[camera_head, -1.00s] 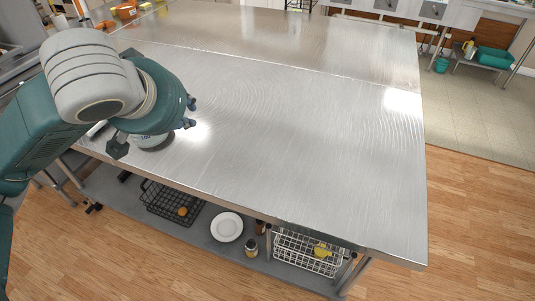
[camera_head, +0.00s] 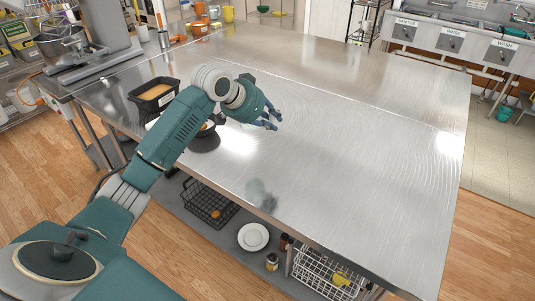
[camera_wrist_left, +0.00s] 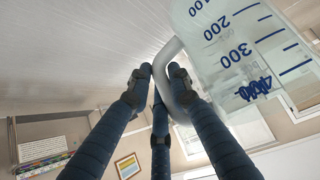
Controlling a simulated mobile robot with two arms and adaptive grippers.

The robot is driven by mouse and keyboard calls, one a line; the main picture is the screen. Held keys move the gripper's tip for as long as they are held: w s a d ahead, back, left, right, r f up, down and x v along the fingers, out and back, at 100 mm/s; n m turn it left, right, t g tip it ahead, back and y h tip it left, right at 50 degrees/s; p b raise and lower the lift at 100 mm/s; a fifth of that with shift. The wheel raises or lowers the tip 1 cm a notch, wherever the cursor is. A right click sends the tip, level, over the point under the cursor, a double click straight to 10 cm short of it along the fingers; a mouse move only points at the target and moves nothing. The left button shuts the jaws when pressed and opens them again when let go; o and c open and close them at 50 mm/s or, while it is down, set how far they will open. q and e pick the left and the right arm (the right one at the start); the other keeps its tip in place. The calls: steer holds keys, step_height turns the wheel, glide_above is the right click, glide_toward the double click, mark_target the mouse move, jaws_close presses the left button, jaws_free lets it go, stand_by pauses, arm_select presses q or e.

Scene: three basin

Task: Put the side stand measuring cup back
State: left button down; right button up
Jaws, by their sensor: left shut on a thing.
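My left gripper (camera_head: 272,119) reaches over the steel table (camera_head: 340,150) from the left. In the left wrist view its dark blue fingers (camera_wrist_left: 160,85) are closed around the handle of a clear measuring cup (camera_wrist_left: 240,50). The cup has blue markings such as 200, 300 and 400, and it appears tilted at the top right of that view. In the head view I cannot clearly make out the cup. A dark blurred patch, looking like a reflection, shows on the table below the gripper. My right gripper is not in view.
A black bin (camera_head: 153,97) with orange-brown contents and a dark round dish (camera_head: 205,138) stand at the table's left end. A mixer and orange containers (camera_head: 199,27) are farther back. Most of the tabletop is clear. A plate (camera_head: 253,237) and wire baskets are on the shelf below.

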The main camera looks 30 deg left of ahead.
arm_select(q)
step_height(320, 180, down, 10)
steer(key=shift+a+r+p, duration=0.1)
steer(key=shift+a+p, duration=0.05)
steer(key=shift+p, duration=0.7)
step_height(320, 180, down, 4)
steer(key=shift+r+p, duration=0.2)
steer(key=shift+p, duration=0.15)
steer(key=shift+f, duration=0.45)
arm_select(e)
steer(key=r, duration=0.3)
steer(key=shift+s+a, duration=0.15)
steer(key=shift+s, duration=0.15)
